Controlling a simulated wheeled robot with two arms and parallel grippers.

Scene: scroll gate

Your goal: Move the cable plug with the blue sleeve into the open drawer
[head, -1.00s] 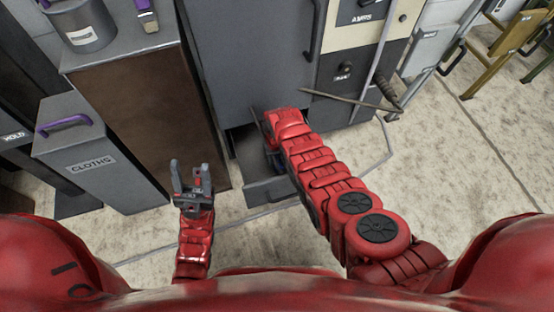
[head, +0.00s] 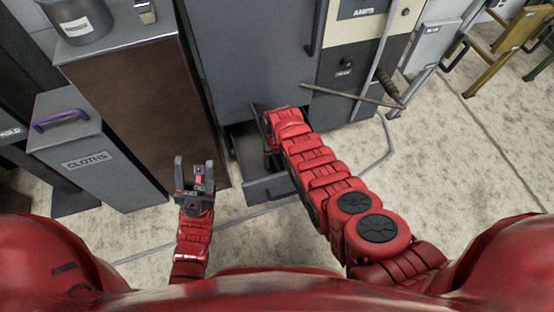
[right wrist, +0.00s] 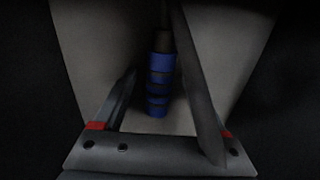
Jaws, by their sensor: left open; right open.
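The open drawer (head: 268,188) sticks out low from the grey cabinet. My right arm reaches down into it, and its gripper is hidden there in the head view. In the right wrist view, the cable plug with the blue sleeve (right wrist: 160,82) stands between the fingers of my right gripper (right wrist: 155,50), on a pale surface in dim light. The fingers are apart, with the dark right finger close beside the plug; I cannot tell whether they touch. My left gripper (head: 194,164) is open and empty, left of the drawer.
The grey cabinet (head: 250,60) stands behind the drawer. A rod (head: 345,95) juts across its front at right. A brown-sided cabinet (head: 140,110) and a CLOTHS box (head: 88,162) stand at left.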

